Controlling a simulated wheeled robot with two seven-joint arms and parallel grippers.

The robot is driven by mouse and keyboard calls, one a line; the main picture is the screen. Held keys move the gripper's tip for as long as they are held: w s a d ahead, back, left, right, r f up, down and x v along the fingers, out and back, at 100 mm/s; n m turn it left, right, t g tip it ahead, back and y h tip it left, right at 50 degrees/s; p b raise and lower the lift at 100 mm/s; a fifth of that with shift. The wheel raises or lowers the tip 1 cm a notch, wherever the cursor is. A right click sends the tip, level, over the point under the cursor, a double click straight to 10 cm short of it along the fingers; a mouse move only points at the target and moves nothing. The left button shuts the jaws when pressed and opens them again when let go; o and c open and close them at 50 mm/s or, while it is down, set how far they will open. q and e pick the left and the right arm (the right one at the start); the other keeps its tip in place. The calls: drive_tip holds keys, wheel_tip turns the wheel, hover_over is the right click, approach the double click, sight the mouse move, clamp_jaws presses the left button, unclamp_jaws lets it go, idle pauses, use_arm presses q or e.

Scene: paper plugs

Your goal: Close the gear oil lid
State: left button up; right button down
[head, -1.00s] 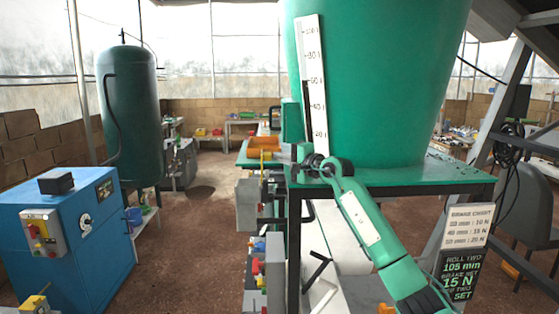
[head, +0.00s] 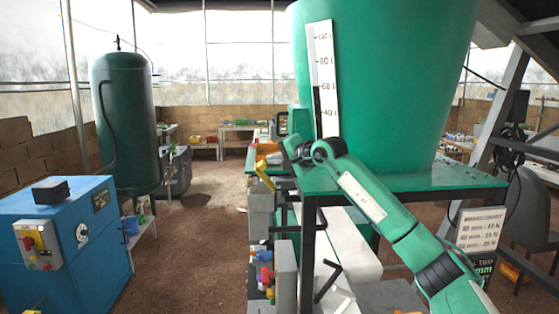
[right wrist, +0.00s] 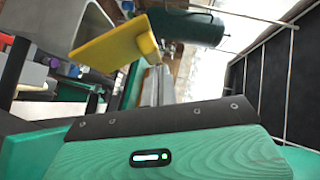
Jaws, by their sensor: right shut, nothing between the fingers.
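A yellow flap-like piece (head: 263,170), which looks like the gear oil lid, stands tilted above a grey box (head: 261,200) beside the green bench. I cannot read any label on it. In the right wrist view the yellow piece (right wrist: 108,42) shows large and slanted, with grey under it. My right gripper (head: 289,150) is just right of and above the yellow piece in the head view, shut and empty. Its fingertips are small and hard to make out. I cannot tell whether it touches the lid. My left gripper is not in view.
A big green tub (head: 400,90) stands on the green bench (head: 440,181) close to my right arm. More grey boxes (head: 286,270) and a crank handle (head: 328,280) are below. A blue cabinet (head: 65,250) and a green tank (head: 124,120) stand at left. Brown floor (head: 190,255) is open between.

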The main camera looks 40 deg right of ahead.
sight(260, 165)
drive_tip(key=a, duration=0.1)
drive_tip(key=w+a, duration=0.1)
drive_tip(key=a, duration=0.1)
drive_tip(key=shift+w+a+f, duration=0.3)
drive_tip(key=shift+w+a, duration=0.05)
drive_tip(key=shift+w, duration=0.05)
drive_tip(key=shift+w+a+f, duration=0.2)
drive_tip(key=shift+w+a+n+g, duration=0.2)
drive_tip(key=shift+n+g, duration=0.1)
drive_tip(key=shift+g, duration=0.1)
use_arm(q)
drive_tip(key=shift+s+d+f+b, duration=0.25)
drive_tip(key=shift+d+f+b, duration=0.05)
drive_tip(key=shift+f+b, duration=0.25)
use_arm(e)
drive_tip(key=shift+n+g+h, duration=0.5)
drive_tip(key=shift+h, duration=0.1)
drive_tip(key=shift+w+a+f, duration=0.4)
drive_tip(key=shift+a+f, duration=0.3)
drive_tip(key=shift+f, duration=0.05)
drive_tip(key=shift+w+a+f, duration=0.35)
drive_tip(key=shift+a+f, duration=0.35)
drive_tip(key=shift+f, duration=0.05)
drive_tip(key=shift+f, duration=0.1)
